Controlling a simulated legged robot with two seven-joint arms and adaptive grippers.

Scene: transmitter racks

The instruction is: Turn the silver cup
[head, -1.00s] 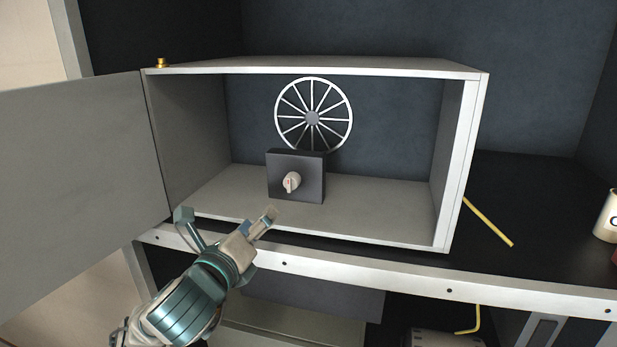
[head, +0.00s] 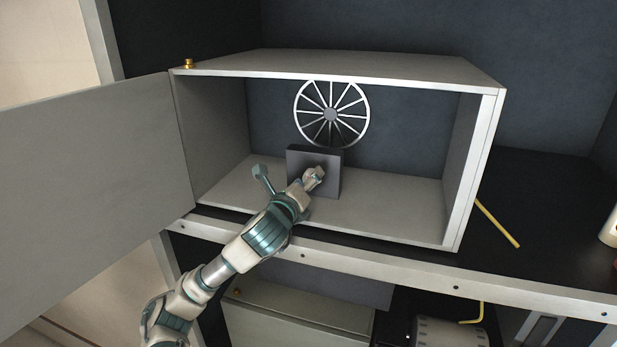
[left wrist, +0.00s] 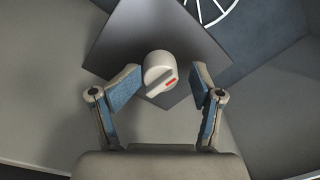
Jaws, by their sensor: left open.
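A pale silver-grey round knob (left wrist: 157,68) with a raised grip bar and a red mark sits on the face of a dark box (head: 331,184); I see no drinking-cup shape. The box stands inside an open cabinet (head: 398,210). My left gripper (head: 288,181) reaches into the cabinet in front of the box. In the left wrist view, the fingers of my left gripper (left wrist: 162,83) are open, one on each side of the knob, with gaps to it. In the head view the gripper largely hides the knob. My right gripper is out of view.
A spoked wheel (head: 331,114) is behind the box. The cabinet door (head: 85,190) stands open at the left. A yellow rod (head: 497,223) lies to the right of the cabinet. Free floor remains right of the box.

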